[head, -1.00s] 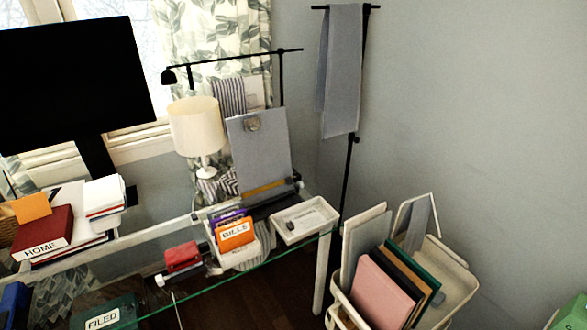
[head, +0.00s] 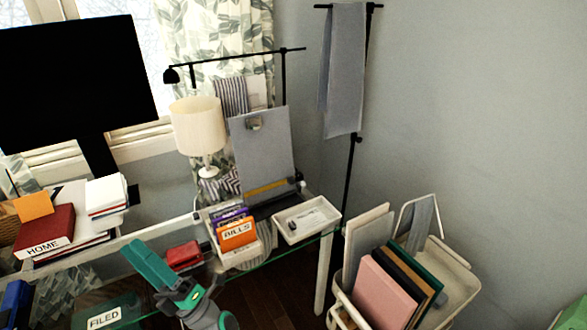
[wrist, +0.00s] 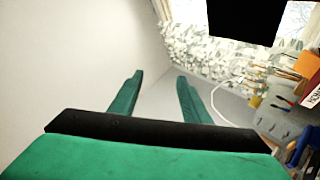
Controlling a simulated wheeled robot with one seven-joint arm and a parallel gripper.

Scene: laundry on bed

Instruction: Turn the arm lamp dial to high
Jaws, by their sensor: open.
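The black arm lamp (head: 240,57) stands at the back right of the glass desk, in front of the curtain. Its long arm reaches left to a small dark lamp head (head: 171,76). Its upright goes down behind a grey clipboard (head: 262,160), which hides the lower part. I cannot make out the dial or its setting. The arm lamp is not clear in that view.
A cream table lamp (head: 199,128) stands left of the clipboard. An orange BILLS folder (head: 238,234), a red box (head: 184,255) and a white tray (head: 306,219) line the desk's front. A cart with folders (head: 450,290) stands right. A black monitor (head: 75,85) is left.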

